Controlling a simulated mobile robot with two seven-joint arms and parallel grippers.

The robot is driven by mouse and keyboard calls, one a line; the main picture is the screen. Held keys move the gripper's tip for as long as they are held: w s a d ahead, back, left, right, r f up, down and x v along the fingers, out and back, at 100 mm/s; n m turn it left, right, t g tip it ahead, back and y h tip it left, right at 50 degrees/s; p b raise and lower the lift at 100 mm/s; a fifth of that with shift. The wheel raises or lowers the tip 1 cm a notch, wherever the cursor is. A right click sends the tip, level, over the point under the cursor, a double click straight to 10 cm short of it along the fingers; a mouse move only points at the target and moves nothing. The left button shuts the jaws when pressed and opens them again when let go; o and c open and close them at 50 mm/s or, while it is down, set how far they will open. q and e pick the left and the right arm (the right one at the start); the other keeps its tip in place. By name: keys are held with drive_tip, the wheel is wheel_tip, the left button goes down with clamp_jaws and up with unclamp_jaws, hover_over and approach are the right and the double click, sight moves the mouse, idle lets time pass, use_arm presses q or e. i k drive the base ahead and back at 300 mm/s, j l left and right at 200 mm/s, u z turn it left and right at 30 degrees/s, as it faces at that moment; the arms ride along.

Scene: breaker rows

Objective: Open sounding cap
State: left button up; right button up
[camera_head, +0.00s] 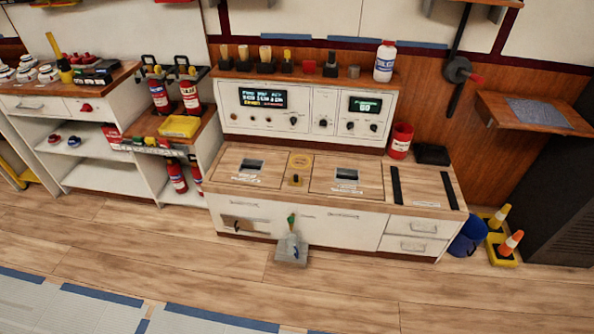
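I cannot tell for sure which thing is the sounding cap. A small grey block (291,251) stands on the floor against the front of the middle cabinet, with an upright green-topped part (291,221) on it. A yellow plate (299,161) with a dark knob (295,180) below it is set in the wooden counter top, between two panels with dark slots. Neither of my grippers shows in the head view.
The middle cabinet (300,220) has a control panel (309,113) at its back. A left bench (30,103) holds jars, with fire extinguishers (189,94) beside it. Traffic cones (510,243) stand at right. The wooden floor in front (200,270) is mostly clear.

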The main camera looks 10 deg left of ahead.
sight(295, 181)
drive_tip(key=i+j+z, duration=0.3)
drive_tip(key=i+j, duration=0.25)
drive_tip(key=i+j+z, duration=0.35)
drive_tip(key=j, duration=0.3)
drive_tip(key=i+j+z, duration=0.15)
drive_tip(key=i+j, duration=0.15)
drive_tip(key=i+j+z, duration=0.15)
drive_tip(key=j, duration=0.3)
drive_tip(key=i+j+z, duration=0.15)
drive_tip(key=j, duration=0.25)
